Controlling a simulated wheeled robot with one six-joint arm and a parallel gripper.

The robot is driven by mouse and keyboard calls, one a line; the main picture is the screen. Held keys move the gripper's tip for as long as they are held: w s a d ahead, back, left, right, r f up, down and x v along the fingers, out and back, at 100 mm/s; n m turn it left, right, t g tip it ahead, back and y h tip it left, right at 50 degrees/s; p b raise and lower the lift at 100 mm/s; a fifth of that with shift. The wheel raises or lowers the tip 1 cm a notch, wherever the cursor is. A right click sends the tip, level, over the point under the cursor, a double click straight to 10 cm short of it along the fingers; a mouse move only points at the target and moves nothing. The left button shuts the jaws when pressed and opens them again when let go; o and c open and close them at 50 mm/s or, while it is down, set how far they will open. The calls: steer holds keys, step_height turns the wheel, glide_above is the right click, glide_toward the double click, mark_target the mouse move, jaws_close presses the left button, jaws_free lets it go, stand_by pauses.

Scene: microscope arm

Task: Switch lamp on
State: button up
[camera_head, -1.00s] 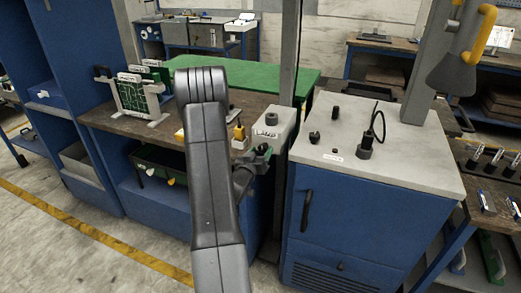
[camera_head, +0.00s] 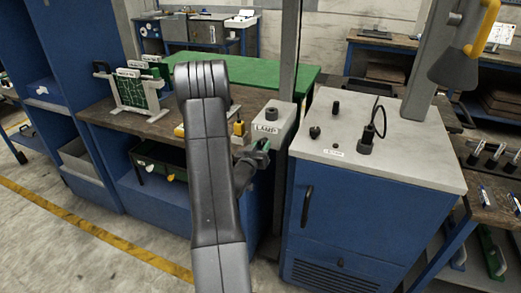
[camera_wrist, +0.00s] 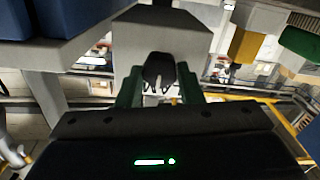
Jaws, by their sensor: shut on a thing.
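The lamp box, a light grey box labelled LAMP (camera_head: 283,121), stands at the right end of the wooden bench in the head view. A dark round knob is on its top. My gripper (camera_head: 259,153) is at the box's front, low and partly hidden by my arm. In the wrist view, the grey box (camera_wrist: 140,38) fills the upper middle. A black knob (camera_wrist: 158,68) on its front face sits between the two green fingers of my gripper (camera_wrist: 159,88), which is shut on it. I cannot tell how far the knob is turned.
A blue cabinet (camera_head: 340,215) with a grey top, knobs and a cable stands just right of the lamp box. A green circuit board (camera_head: 135,92) stands in a holder on the wooden bench (camera_head: 160,125). A grey post rises behind the box. The floor at front left is clear.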

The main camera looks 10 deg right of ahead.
steer(key=m+b, duration=0.1)
steer(key=b, duration=0.1)
steer(key=m+b, duration=0.1)
steer(key=b, duration=0.2)
steer(key=shift+f+m+b, duration=0.3)
steer(key=shift+f+m, duration=0.1)
steer(key=m+b, duration=0.5)
steer(key=b, duration=0.3)
steer(key=m+b, duration=0.5)
steer(key=b, duration=0.2)
steer(key=shift+d+r+m, duration=0.1)
steer(key=shift+m, duration=0.2)
steer(key=m+b, duration=0.3)
steer(key=shift+s+r+m, duration=0.1)
steer(key=shift+r+m, duration=0.05)
steer(key=shift+m, duration=0.25)
steer(key=shift+b, duration=0.35)
steer(key=o, duration=1)
steer(key=shift+c, duration=0.2)
